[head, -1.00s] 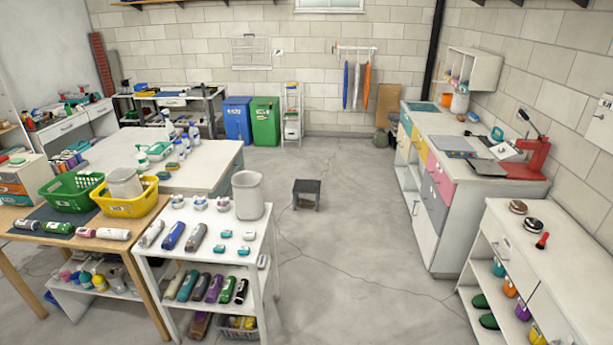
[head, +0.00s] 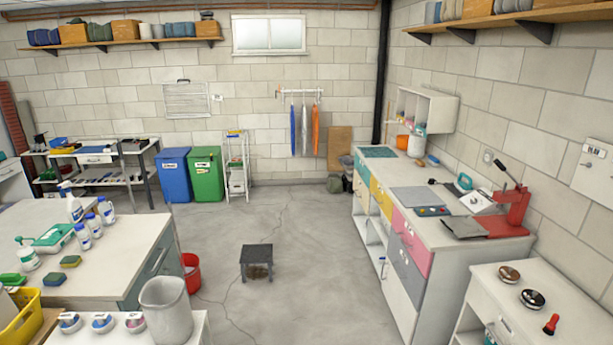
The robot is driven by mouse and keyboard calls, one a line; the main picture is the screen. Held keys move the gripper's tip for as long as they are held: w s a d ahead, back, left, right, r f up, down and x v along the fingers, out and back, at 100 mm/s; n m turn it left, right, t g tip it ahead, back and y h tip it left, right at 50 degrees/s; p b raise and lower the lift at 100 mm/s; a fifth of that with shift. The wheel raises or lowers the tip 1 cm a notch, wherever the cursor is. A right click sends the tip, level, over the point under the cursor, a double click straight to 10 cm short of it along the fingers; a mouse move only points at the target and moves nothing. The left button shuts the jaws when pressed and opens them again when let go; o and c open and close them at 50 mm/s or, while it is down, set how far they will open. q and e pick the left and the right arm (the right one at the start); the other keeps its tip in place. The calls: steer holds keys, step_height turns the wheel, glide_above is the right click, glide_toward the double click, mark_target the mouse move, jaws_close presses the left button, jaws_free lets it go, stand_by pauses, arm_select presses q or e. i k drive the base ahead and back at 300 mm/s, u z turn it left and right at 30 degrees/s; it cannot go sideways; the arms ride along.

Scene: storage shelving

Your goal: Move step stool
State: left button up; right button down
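The step stool (head: 257,254) is small and dark grey, with a flat square top and short legs. It stands upright on the concrete floor, in the lower middle of the head view, in the aisle between the white tables and the right-hand counter. A brownish patch shows under it, too small to identify. Neither of my grippers is in the head view, and nothing touches the stool.
A red bucket (head: 192,272) stands left of the stool beside the white worktable (head: 105,262). A grey bin (head: 166,310) is on the near table. The counter (head: 400,270) bounds the right side. Blue (head: 173,176) and green (head: 206,174) bins stand at the back wall. Floor around the stool is clear.

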mark_target(257, 254)
steer(key=z, duration=0.1)
steer(key=i, duration=1.95)
steer(key=u, duration=0.4)
steer(key=i, duration=1.9)
steer(key=u, duration=0.85)
steer(key=i, duration=1)
steer(key=u, duration=0.2)
